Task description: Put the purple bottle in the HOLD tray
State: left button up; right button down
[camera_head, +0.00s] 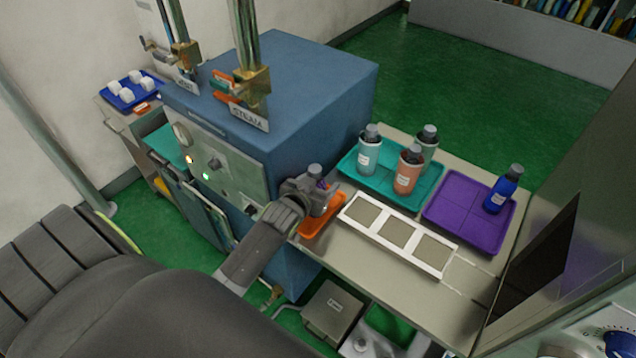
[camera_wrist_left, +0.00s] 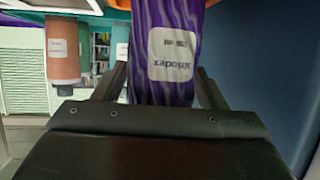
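The purple bottle (camera_wrist_left: 170,55) has wavy stripes and a white label, which appears upside down in the left wrist view. In the head view its grey cap (camera_head: 315,170) shows above my left gripper (camera_head: 318,198), which hides most of its body. My left gripper's fingers (camera_wrist_left: 163,85) lie along both sides of the bottle, seemingly against it. The bottle is over or on a small orange tray (camera_head: 314,229); contact with it is hidden. I cannot read the word HOLD on any tray. My right gripper is out of view.
A teal tray (camera_head: 428,199) holds a pale blue, an orange and a pale green bottle. A purple tray (camera_head: 462,222) holds a dark blue bottle (camera_head: 499,194). A white frame with three panels (camera_head: 398,233) lies in front. The blue machine (camera_head: 300,90) stands close behind my left gripper.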

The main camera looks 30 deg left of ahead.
pick_arm(q)
jog(key=shift+r, duration=0.2)
jog(key=shift+s, duration=0.15)
jog(key=b+v, duration=0.1)
jog(key=v, duration=1)
jog(key=shift+s+b, duration=0.3)
jog(key=shift+b, duration=0.1)
jog(key=shift+r, duration=0.1)
